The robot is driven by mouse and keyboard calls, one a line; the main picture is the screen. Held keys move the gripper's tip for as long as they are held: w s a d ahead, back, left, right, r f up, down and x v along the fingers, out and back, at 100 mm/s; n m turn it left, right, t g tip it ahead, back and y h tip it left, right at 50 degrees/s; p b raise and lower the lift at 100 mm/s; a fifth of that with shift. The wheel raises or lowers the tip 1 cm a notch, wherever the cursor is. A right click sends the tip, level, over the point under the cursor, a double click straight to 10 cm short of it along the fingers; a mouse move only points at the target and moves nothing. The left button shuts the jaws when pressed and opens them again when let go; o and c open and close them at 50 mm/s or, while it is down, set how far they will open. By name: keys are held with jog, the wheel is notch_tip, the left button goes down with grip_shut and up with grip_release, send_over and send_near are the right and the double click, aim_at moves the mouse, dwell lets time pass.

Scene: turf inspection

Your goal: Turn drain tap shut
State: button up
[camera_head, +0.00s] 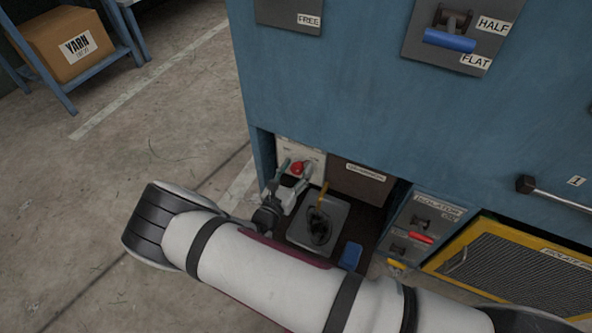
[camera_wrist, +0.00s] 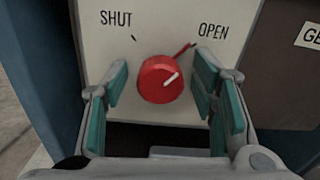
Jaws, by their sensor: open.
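The drain tap is a round red knob (camera_wrist: 161,79) on a white panel (camera_wrist: 178,25) marked SHUT at upper left and OPEN at upper right. The white line on the knob points up and right, toward the OPEN side. A thin red pointer or handle shows behind it, also toward OPEN. My gripper (camera_wrist: 165,95) is open, with one teal-padded finger on each side of the knob and a visible gap on both sides. In the head view the red knob (camera_head: 297,167) sits in a low recess of the blue machine, with my gripper (camera_head: 292,180) in front of it.
Right of the panel is a brown labelled box (camera_head: 362,182). A grey tray (camera_head: 318,222) with a dark item and a yellow-handled tool lies below, beside a blue object (camera_head: 351,256). The isolator panel (camera_head: 425,225) and a yellow-framed mesh guard (camera_head: 520,275) are further right.

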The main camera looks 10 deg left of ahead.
jog(key=c, duration=1.2)
jog(key=shift+n, duration=0.3)
jog(key=n+p, duration=0.1)
jog(key=n, duration=0.2)
jog(key=shift+n, duration=0.3)
jog(key=n, duration=0.3)
jog(key=shift+n+p, duration=0.3)
jog(key=shift+p, duration=0.1)
jog(key=n, duration=0.4)
jog(key=shift+f+n, duration=0.1)
jog(key=shift+n, duration=2.2)
